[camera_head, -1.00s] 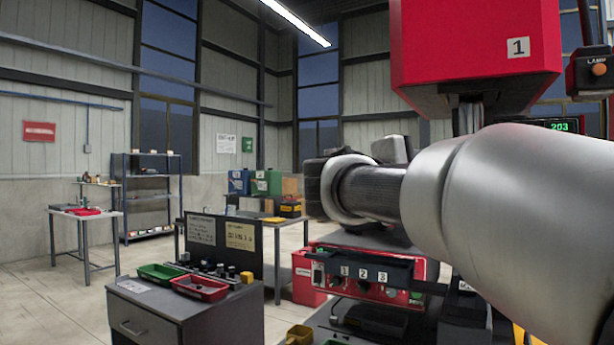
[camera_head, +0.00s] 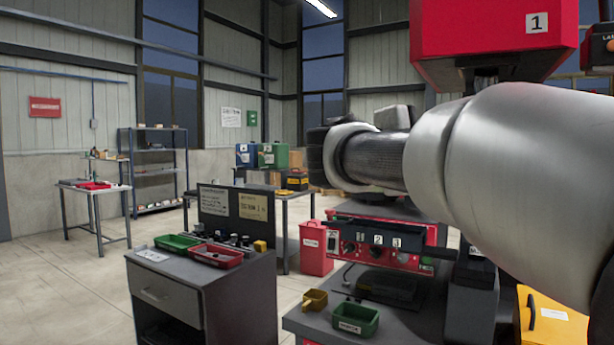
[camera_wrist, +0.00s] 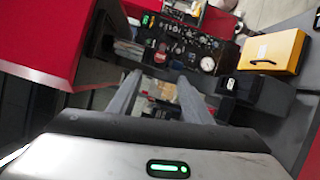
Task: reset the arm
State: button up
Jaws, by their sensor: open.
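My arm crosses the right half of the head view, its silver and black links in front of the red machine (camera_head: 478,35) marked 1. My gripper's fingers are not visible in the head view. In the wrist view my gripper (camera_wrist: 158,95) shows as two grey fingers spread apart, with nothing held between them. They point toward a dark, cluttered bench with a round gauge (camera_wrist: 207,64). The red housing (camera_wrist: 45,40) fills the left of the wrist view.
A grey cabinet (camera_head: 215,300) carries a green tray (camera_head: 177,242) and a red tray (camera_head: 215,256). A yellow case (camera_head: 553,322) stands at right. Open floor (camera_head: 60,290) lies at left.

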jog(key=s+a+f+m+g+y, duration=0.15)
jog(key=s+f+y, duration=0.25)
jog(key=s+f, duration=0.5)
jog(key=s+f+m+g+y, duration=0.2)
jog(key=s+f+m+y, duration=0.15)
jog(key=f, duration=0.95)
jog(key=s+a+f+m+g+y, duration=0.1)
jog(key=s+a+f+m+y, duration=0.2)
jog(key=s+a+f+y, duration=0.65)
notch_tip(320, 180, up, 24)
jog(key=s+a+h+p, duration=0.1)
jog(key=a+p, duration=0.1)
jog(key=p, duration=2.6)
jog(key=shift+s+f+m+h, duration=0.15)
jog(key=shift+s+m+h, duration=0.25)
